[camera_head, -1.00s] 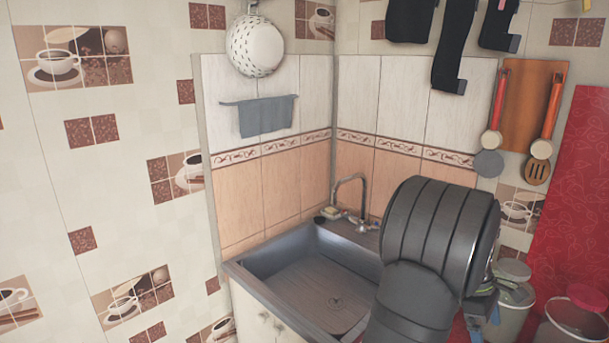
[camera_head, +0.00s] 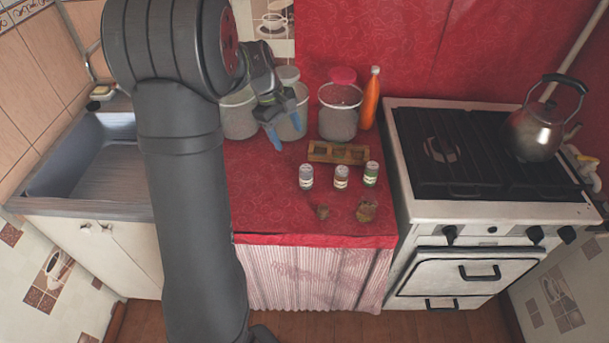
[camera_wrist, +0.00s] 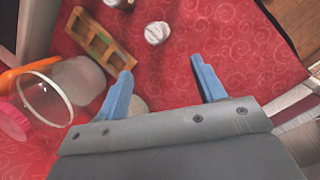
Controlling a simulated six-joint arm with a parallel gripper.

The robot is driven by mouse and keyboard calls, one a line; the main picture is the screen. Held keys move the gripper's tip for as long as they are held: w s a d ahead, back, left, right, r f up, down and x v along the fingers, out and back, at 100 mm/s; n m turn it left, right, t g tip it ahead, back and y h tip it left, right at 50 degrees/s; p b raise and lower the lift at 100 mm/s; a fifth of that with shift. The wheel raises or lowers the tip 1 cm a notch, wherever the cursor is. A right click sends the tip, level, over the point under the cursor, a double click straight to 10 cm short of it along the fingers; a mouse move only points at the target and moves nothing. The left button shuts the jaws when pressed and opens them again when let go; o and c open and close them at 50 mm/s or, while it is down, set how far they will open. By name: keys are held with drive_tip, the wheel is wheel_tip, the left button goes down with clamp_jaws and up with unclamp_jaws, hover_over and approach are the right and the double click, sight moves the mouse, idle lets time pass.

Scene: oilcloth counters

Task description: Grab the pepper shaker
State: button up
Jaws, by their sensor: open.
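Three small shakers stand in a row on the red counter: a pale left one (camera_head: 306,177), a middle one with a brownish label (camera_head: 341,177) and a green one (camera_head: 371,174). Their labels are too small to read, so I cannot tell which is the pepper shaker. My gripper (camera_head: 286,134) is open and empty, behind and left of the row, in front of the containers. In the wrist view my gripper (camera_wrist: 162,76) has its blue fingers apart over red cloth. A white-topped shaker (camera_wrist: 157,33) lies beyond the fingertips, with another partly cut off at the top edge.
A wooden rack (camera_head: 338,153) stands just behind the shakers. Clear containers (camera_head: 339,115) and an orange bottle (camera_head: 370,98) are farther back. Two brown lumps (camera_head: 366,210) lie near the front. The stove (camera_head: 490,150) with a kettle (camera_head: 540,130) is at right, the sink (camera_head: 85,165) at left.

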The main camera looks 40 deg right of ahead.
sight(306, 168)
drive_tip(key=s+d+m+t+y, duration=0.1)
drive_tip(key=s+d+m, duration=0.1)
drive_tip(key=m, duration=0.8)
drive_tip(key=s+d+m+t+y, duration=0.1)
drive_tip(key=s+d+m+t, duration=0.15)
drive_tip(key=m, duration=0.75)
drive_tip(key=shift+g, duration=0.45)
drive_tip(key=f, duration=0.7)
drive_tip(key=a+f, duration=0.1)
drive_tip(key=f, duration=0.3)
drive_tip(key=shift+w+d+f, duration=0.1)
drive_tip(key=shift+w+f, duration=0.1)
drive_tip(key=shift+f, duration=1.15)
drive_tip(key=shift+w+d+f, duration=0.1)
drive_tip(key=shift+w+f, duration=0.1)
drive_tip(key=shift+f, duration=1.1)
drive_tip(key=c, duration=1.1)
drive_tip(key=shift+r, duration=0.1)
